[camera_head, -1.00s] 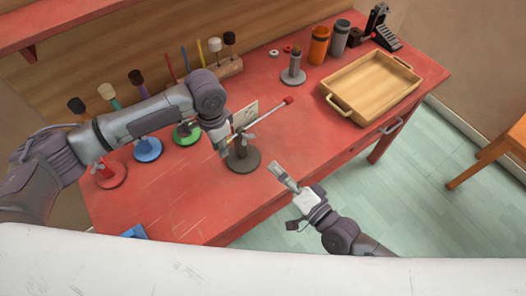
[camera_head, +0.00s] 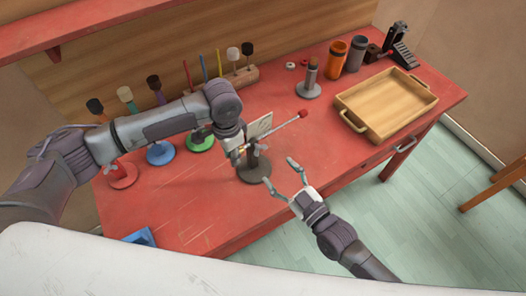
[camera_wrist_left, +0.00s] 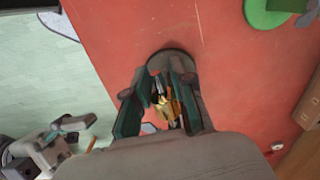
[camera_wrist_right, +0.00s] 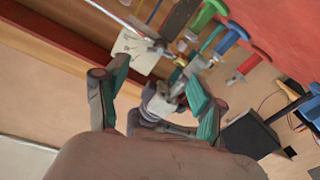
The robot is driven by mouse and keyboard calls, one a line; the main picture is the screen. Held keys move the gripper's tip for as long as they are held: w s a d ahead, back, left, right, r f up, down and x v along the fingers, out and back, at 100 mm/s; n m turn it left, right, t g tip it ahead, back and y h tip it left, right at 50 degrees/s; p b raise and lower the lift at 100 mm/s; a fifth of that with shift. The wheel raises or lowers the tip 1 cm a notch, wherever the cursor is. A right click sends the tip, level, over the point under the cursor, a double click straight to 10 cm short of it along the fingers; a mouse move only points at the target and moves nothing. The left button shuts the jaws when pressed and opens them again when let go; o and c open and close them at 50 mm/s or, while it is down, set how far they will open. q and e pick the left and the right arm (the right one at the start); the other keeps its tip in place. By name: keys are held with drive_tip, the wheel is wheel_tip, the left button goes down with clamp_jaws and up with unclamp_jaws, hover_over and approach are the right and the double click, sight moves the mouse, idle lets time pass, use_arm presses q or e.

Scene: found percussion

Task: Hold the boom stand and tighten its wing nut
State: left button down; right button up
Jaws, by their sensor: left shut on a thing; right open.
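The boom stand has a dark round base (camera_head: 254,168) on the red table, and its thin boom slants up right to a red tip (camera_head: 303,113). My left gripper (camera_head: 242,149) is shut on the stand's upper part; in the left wrist view a brass-coloured piece (camera_wrist_left: 166,106) shows between its fingers. A grey wing nut (camera_head: 262,148) appears on the stand's right side, partly hidden. My right gripper (camera_head: 279,172) is open and empty, just right of the stand, its fingers pointing at it and apart from it. In the right wrist view the boom (camera_wrist_right: 115,18) crosses the top left.
A wooden tray (camera_head: 386,134), a grey-based post (camera_head: 308,89), an orange cup (camera_head: 336,54) and a grey cup (camera_head: 355,56) are to the right. A pale card (camera_head: 260,126) is behind the boom.

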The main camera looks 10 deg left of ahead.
drive_tip(key=x, duration=0.8)
drive_tip(key=shift+w, duration=0.1)
drive_tip(key=shift+c, duration=0.2)
drive_tip(key=c, duration=1.1)
drive_tip(key=shift+m, duration=1.4)
drive_tip(key=o, duration=1.1)
drive_tip(key=shift+o, duration=0.2)
drive_tip(key=v, duration=1.2)
